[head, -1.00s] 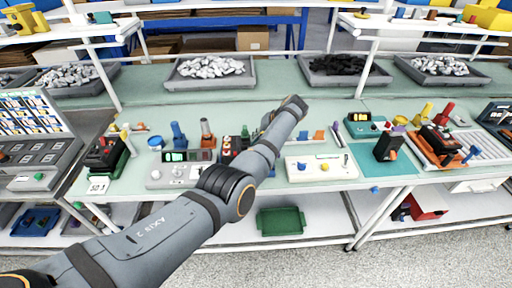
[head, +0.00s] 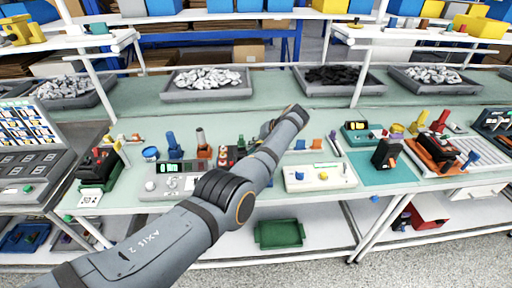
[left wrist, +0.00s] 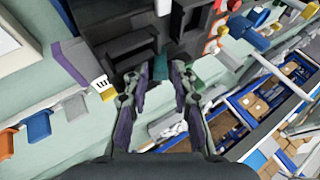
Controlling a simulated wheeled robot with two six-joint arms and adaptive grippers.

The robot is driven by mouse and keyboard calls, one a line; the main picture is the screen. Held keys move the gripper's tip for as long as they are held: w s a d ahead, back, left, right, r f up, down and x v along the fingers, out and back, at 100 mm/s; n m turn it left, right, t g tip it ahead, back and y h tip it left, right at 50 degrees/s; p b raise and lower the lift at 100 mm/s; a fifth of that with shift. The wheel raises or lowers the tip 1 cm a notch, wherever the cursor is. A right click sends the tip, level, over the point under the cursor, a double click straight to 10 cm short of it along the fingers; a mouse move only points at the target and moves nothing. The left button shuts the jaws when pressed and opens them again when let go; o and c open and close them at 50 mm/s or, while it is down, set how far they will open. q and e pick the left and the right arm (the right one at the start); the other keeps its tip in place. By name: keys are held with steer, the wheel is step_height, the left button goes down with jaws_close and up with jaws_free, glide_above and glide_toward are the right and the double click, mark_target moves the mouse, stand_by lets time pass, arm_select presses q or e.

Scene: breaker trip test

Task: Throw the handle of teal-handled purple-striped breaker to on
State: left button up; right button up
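In the left wrist view a teal handle (left wrist: 160,66) shows just ahead of and between the fingertips of my left gripper (left wrist: 157,78). The two fingers stand apart, one on each side of it, and I cannot tell whether they touch it. Dark breaker housing (left wrist: 132,42) lies beyond the left finger. I cannot make out a purple stripe on it. In the head view my left forearm (head: 270,148) reaches over the bench and hides the left fingers and most of the dark device (head: 226,157) behind it. My right gripper is in neither view.
A grey meter box (head: 165,184) stands left of my forearm, and a cream box with knobs (head: 318,178) stands right. A black device (head: 386,153) sits on a teal mat. Grey bins of parts (head: 208,80) line the back. Upright shelf posts rise from the bench.

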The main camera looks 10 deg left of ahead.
arm_select(q)
steer(key=shift+r, duration=0.15)
step_height(320, 180, up, 10)
steer(key=shift+f, duration=0.2)
stand_by(0.5)
